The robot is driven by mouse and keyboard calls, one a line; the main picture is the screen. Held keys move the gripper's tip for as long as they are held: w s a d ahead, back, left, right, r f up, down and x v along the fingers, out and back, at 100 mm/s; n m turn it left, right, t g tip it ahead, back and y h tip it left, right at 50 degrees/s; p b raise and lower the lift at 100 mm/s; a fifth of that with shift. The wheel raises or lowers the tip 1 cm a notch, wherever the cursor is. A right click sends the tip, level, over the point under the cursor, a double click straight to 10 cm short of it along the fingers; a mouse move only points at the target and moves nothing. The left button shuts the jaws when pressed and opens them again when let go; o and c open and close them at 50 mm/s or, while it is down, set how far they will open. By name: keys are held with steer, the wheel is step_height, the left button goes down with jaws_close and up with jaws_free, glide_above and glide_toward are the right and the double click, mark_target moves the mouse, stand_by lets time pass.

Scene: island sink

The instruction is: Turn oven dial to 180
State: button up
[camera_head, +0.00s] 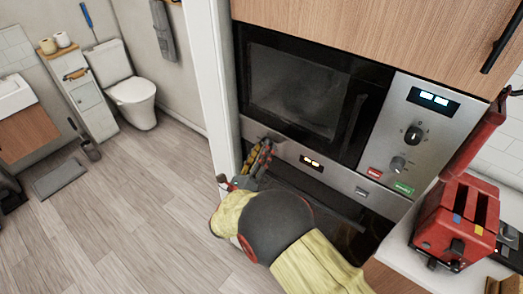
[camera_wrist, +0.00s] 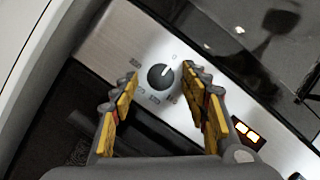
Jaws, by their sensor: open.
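My gripper (camera_head: 262,152) is open at the left end of the steel oven control panel (camera_head: 334,181), below the microwave. In the wrist view, a round dark dial (camera_wrist: 160,77) with a light pointer line toward the upper right sits on the panel. Its surrounding marks are too small to read. The yellow-and-grey fingers of my gripper (camera_wrist: 160,84) are on either side of the dial in the picture, with gaps visible; I see no contact. In the head view my gripper mostly hides this dial. A lit oven display (camera_head: 312,162) is right of my gripper and also shows in the wrist view (camera_wrist: 247,132).
The microwave (camera_head: 308,90) with its own knobs (camera_head: 414,133) is above. Another oven knob (camera_head: 362,192) is at the panel's right. A red toaster (camera_head: 457,222) stands on the right counter. A white wall edge (camera_head: 210,70) is close on the left; open floor lies beyond.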

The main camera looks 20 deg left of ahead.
steer(key=shift+c, duration=1.2)
steer(key=c, duration=0.9)
steer(key=shift+f+m, duration=0.1)
steer(key=shift+m, duration=0.2)
